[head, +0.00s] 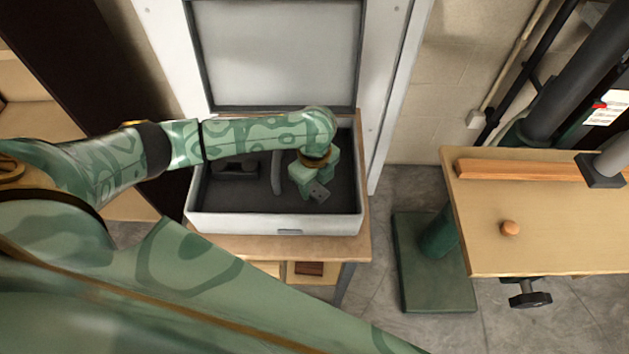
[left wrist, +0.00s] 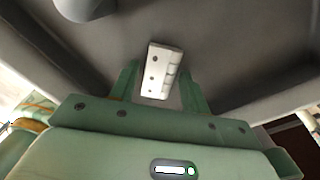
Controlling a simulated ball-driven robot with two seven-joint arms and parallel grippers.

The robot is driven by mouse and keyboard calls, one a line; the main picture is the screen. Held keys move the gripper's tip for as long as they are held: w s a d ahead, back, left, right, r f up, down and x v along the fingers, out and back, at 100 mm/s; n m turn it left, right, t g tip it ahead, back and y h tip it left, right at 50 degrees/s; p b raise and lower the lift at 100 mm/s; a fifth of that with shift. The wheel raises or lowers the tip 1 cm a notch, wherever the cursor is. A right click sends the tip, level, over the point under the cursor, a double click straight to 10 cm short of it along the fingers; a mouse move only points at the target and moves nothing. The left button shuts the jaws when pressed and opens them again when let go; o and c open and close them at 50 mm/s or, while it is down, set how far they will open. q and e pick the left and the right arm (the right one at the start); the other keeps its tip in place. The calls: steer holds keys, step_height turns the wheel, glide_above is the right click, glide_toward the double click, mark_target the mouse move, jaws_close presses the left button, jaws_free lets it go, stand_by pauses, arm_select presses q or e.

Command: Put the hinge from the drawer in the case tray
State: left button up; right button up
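The open case (head: 205,222) has a pale shell and a dark grey tray (head: 225,200) inside. My left gripper (head: 312,188) reaches down into the right part of this tray. The hinge (left wrist: 162,70) is a pale metal plate with dark holes. In the left wrist view it lies between the fingertips of my left gripper (left wrist: 160,80), with narrow gaps on both sides, so the gripper looks open around it. In the head view the hinge (head: 320,192) shows as a small grey piece at the fingers. My right gripper is out of view. I see no drawer clearly.
A curved grey piece (head: 277,173) and a dark block (head: 236,168) are left of my gripper inside the case. The raised lid (head: 275,45) stands behind. A wooden workbench (head: 550,235) with a small orange knob (head: 509,228) is at the right.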

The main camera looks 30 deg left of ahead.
mark_target(315, 187)
arm_select(q)
steer(key=shift+o, duration=0.4)
steer(key=shift+r, duration=0.1)
step_height(315, 187, up, 12)
steer(key=p, duration=0.4)
